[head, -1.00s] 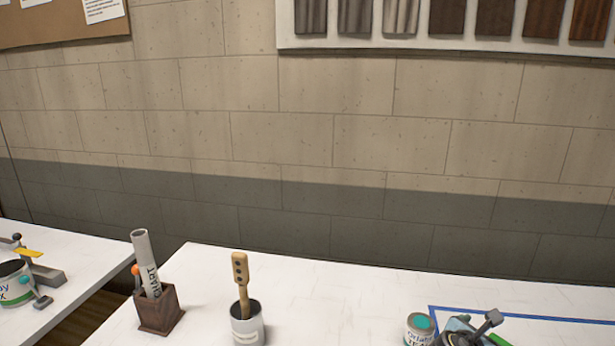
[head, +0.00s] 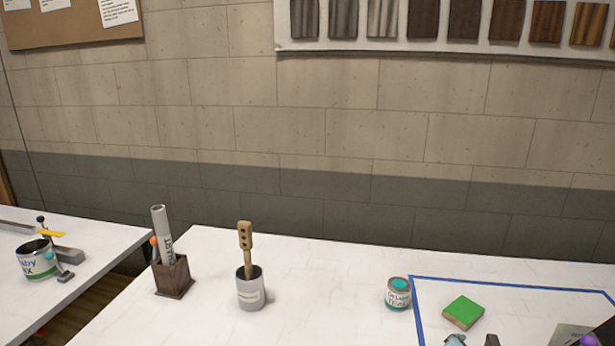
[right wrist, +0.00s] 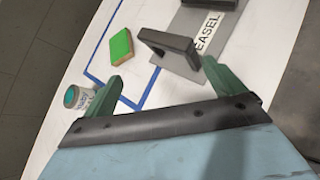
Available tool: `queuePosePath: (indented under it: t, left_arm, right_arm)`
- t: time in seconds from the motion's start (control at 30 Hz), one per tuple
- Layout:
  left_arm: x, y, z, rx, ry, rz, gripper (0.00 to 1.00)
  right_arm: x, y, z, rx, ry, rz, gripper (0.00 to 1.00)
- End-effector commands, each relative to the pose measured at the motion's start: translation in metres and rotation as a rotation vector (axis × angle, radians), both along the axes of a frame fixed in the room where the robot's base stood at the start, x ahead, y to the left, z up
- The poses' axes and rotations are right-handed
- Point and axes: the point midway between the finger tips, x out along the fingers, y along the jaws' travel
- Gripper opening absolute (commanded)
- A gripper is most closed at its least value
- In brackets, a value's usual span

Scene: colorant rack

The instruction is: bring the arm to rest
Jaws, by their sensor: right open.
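My right gripper (right wrist: 162,70) shows in the right wrist view with its two green fingers spread wide and nothing between them. It is over the white table, with a green block (right wrist: 121,47) beyond the left finger and a grey plate lettered EASEL (right wrist: 222,22) with a dark handle beyond the right one. In the head view, only small grey parts show at the bottom edge below the green block (head: 463,312), and I cannot tell for certain what they are. My left gripper is in neither view.
A teal-topped paint can (head: 398,294) stands beside the blue tape outline (head: 416,310). A grey cup (head: 251,293) with a wooden-handled tool and a brown holder (head: 173,278) stand further left. Another can (head: 38,262) is on the left table. The middle of the table is clear.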

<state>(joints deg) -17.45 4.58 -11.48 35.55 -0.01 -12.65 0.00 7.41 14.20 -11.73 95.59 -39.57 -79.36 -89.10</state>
Motion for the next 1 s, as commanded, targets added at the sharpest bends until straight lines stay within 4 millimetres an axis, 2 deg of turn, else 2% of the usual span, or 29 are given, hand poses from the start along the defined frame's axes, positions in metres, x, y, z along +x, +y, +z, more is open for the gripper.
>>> queuePosePath:
  t: [0.1, 0.2, 0.27, 0.4, 0.5, 0.6, 1.0]
  left_arm:
    - [0.02, -0.001, 0.001, -0.003, -0.03, 0.0, 0.49]
    - [0.027, -0.001, 0.002, -0.002, -0.039, 0.0, 0.49]
    - [0.023, -0.001, 0.001, -0.002, -0.034, 0.0, 0.49]
    - [0.003, 0.0, 0.0, 0.0, -0.006, 0.0, 0.49]
    - [-0.003, 0.0, 0.0, 0.001, 0.005, 0.0, 0.49]
    - [-0.003, 0.0, 0.0, 0.001, 0.006, 0.0, 0.49]
    - [0.005, 0.0, 0.0, -0.001, -0.007, 0.0, 0.49]
  right_arm:
    - [-0.025, 0.018, -0.016, 0.154, -0.079, -0.071, 0.94]
    - [-0.049, 0.035, -0.027, 0.308, -0.153, -0.155, 0.94]
    - [-0.067, 0.048, -0.035, 0.42, -0.203, -0.224, 0.94]
    - [-0.121, 0.085, -0.046, 0.728, -0.322, -0.461, 0.94]
    - [-0.154, 0.108, -0.046, 0.909, -0.383, -0.64, 0.94]
    - [-0.179, 0.124, -0.042, 1.032, -0.42, -0.789, 0.94]
    - [-0.247, 0.166, -0.018, 1.308, -0.48, -1.238, 0.94]
